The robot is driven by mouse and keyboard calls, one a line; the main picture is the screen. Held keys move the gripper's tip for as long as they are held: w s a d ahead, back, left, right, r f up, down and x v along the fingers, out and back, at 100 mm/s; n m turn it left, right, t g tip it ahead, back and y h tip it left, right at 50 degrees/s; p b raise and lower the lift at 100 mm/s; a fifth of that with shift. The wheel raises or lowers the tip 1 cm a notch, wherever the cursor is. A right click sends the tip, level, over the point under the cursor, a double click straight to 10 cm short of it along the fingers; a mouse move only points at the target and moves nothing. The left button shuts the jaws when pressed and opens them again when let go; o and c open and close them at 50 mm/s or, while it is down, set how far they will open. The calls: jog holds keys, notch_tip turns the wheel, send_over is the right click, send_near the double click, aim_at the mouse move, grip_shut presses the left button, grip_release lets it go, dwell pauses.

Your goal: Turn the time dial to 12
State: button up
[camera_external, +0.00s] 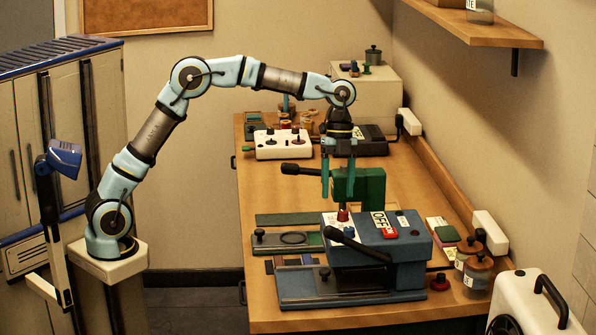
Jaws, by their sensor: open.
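A blue press-like machine (385,252) stands at the near end of the table. A small red knob (343,215) sits on its top left, and it may be the time dial; any numbers or pointer are too small to read. A label reading OFF (379,219) and a red switch (390,233) are to the knob's right. My gripper (338,194) points down with its two fingers apart and empty. In this view its fingertips are just above the red knob; I cannot tell the exact depth or whether they touch.
The blue machine's black lever (356,244) juts to the left. A green machine (371,187) with a black handle (303,169) is behind. A white control box (283,144) stands farther back. Jars (477,276) line the right side. The table's left middle (265,195) is clear.

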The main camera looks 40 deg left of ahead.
aim_at(349, 228)
jog(key=s+d+r+m+g, duration=0.2)
jog(key=s+d+r+m, duration=0.2)
jog(key=d+r+m, duration=0.3)
jog(key=x, duration=1.1)
jog(key=shift+w+d+f+p, duration=0.15)
jog(key=shift+d+f+p, duration=0.2)
jog(key=shift+d+f, duration=0.05)
grip_shut()
